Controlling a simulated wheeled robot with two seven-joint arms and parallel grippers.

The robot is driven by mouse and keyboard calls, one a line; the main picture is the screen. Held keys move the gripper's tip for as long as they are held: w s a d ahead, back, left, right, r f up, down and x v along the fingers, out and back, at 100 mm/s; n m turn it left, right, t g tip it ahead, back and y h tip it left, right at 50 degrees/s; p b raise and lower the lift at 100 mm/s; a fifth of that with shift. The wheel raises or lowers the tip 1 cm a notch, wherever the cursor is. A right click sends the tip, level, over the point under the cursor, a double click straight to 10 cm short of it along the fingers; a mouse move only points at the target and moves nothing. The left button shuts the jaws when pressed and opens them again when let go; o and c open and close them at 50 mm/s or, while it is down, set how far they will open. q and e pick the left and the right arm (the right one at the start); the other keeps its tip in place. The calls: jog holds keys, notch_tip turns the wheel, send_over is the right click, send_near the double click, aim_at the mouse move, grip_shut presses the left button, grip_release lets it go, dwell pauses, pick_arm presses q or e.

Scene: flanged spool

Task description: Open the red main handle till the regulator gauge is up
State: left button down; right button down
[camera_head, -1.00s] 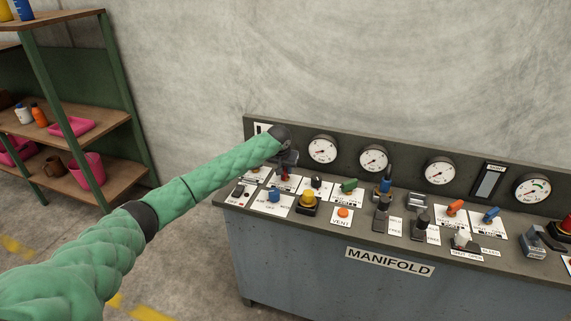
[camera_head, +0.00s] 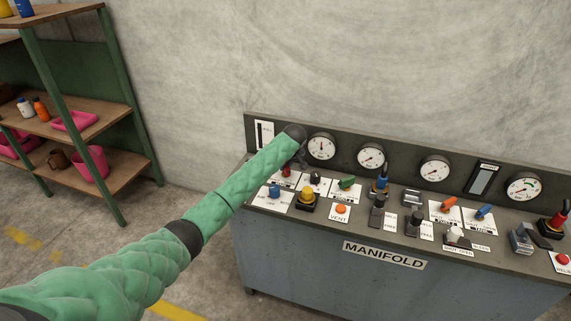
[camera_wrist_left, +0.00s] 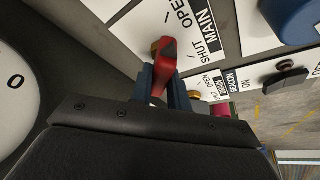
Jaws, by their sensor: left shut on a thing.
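The red main handle (camera_wrist_left: 166,68) shows in the left wrist view beside a white label reading MAIN, OPEN and SHUT. It also shows in the head view (camera_head: 286,170) at the panel's left end, partly behind my left gripper (camera_head: 296,163). My left gripper also shows in the left wrist view (camera_wrist_left: 166,88), shut on the handle with a finger on each side. The leftmost gauge (camera_head: 321,146) has its needle about upright. More white gauges (camera_head: 371,157) stand to its right; which one is the regulator gauge I cannot tell. My right gripper is not in view.
The MANIFOLD console (camera_head: 300,250) carries several other controls close by, including a blue knob (camera_head: 274,191), a yellow button (camera_head: 306,195) and a green handle (camera_head: 347,182). A shelf (camera_head: 88,133) stands at the left. Floor between them is clear.

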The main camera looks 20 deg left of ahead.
aim_at(289, 169)
pick_arm(q)
jog(key=shift+n, duration=0.3)
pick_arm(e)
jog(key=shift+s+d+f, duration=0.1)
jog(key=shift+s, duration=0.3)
pick_arm(q)
jog(key=shift+r, duration=0.1)
jog(key=c, duration=1.3)
grip_release()
jog(key=shift+c, duration=0.2)
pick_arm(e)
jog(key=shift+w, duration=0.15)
